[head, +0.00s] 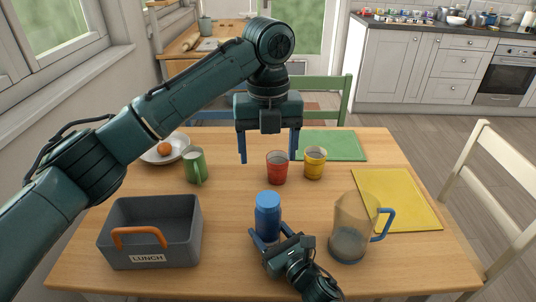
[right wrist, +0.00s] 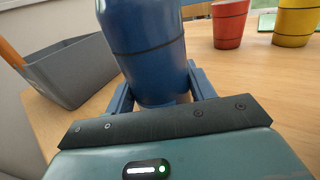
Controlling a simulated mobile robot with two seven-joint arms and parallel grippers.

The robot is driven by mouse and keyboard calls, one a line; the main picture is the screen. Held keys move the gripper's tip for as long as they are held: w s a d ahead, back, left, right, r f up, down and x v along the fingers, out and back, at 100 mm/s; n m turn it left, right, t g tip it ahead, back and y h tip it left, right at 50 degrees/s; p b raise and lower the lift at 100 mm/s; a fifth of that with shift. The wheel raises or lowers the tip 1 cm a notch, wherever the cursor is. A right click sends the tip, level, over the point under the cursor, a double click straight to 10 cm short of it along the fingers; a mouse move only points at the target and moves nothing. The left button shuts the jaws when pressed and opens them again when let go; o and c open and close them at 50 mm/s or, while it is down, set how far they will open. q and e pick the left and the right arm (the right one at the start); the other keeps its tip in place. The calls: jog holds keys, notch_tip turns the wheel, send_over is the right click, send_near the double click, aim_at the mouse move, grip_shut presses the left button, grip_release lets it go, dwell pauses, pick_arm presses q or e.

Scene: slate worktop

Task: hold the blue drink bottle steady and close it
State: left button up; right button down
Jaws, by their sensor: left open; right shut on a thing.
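The blue drink bottle (head: 268,217) stands upright on the wooden table, near the front. Its top part is a lighter blue, with a dark line beneath; I cannot tell how tightly that top sits. My right gripper (head: 270,240) is shut around the bottle's lower body. In the right wrist view the bottle (right wrist: 148,55) fills the space between the fingers of my right gripper (right wrist: 160,88), and its top is cut off. My left gripper (head: 268,155) is open and empty, pointing down above and behind the bottle, with its fingers wide apart.
A grey lunch box (head: 180,240) with an orange handle stands left, a clear jug (head: 349,235) right. Behind are a green mug (head: 195,166), red cup (head: 277,167) and yellow cup (head: 314,163). A yellow mat (head: 400,205) and green mat (head: 335,146) lie flat.

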jog(key=shift+c, duration=2.2)
grip_release()
jog(key=b+v, duration=0.1)
jog(key=v, duration=1.2)
jog(key=shift+d, duration=0.1)
jog(key=shift+s+f, duration=0.1)
